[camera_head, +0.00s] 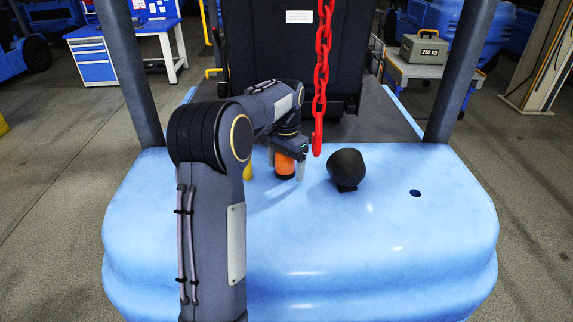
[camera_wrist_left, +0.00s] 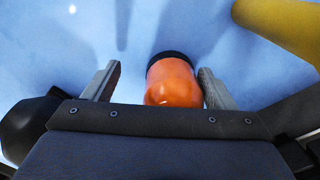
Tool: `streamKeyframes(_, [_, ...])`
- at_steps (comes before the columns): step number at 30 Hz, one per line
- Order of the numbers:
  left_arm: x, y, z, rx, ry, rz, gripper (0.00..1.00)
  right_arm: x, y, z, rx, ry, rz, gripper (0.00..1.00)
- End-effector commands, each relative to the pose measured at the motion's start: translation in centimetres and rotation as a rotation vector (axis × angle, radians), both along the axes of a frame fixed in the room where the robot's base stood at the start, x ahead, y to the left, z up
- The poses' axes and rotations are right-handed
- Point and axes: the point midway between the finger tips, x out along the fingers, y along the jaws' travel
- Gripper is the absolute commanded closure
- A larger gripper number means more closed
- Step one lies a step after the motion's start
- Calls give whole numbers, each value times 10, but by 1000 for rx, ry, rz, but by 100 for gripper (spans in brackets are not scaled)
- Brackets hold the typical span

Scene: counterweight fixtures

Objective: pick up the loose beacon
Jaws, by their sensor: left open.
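The loose beacon (camera_head: 285,168) is orange with a dark base. It stands on the light blue counterweight (camera_head: 300,240), near its back edge. In the left wrist view the beacon (camera_wrist_left: 173,84) shows its orange body and black base between the two grey fingers. My left gripper (camera_head: 286,165) is open, with one finger on each side of the beacon. In the left wrist view the open gripper (camera_wrist_left: 158,82) has a wider gap on the left, and its right finger is close to the beacon. I cannot tell whether that finger touches. My right gripper is not in view.
A black rounded knob (camera_head: 346,168) stands right of the beacon. A red chain with a hook (camera_head: 319,90) hangs just behind. A yellow piece (camera_head: 248,172) is close on the left. A dark hole (camera_head: 415,193) lies farther right. The counterweight's front top is clear.

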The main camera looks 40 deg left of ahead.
Motion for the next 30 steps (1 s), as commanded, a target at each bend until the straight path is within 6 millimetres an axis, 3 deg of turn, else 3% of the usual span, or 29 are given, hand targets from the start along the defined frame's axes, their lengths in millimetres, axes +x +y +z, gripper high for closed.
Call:
streamKeyframes(9, [0,0,-7,-1,0,0,22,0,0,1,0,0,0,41])
streamKeyframes(21, [0,0,-7,-1,0,0,74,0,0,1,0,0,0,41])
streamKeyframes(30, [0,0,-1,0,-3,0,75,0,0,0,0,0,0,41])
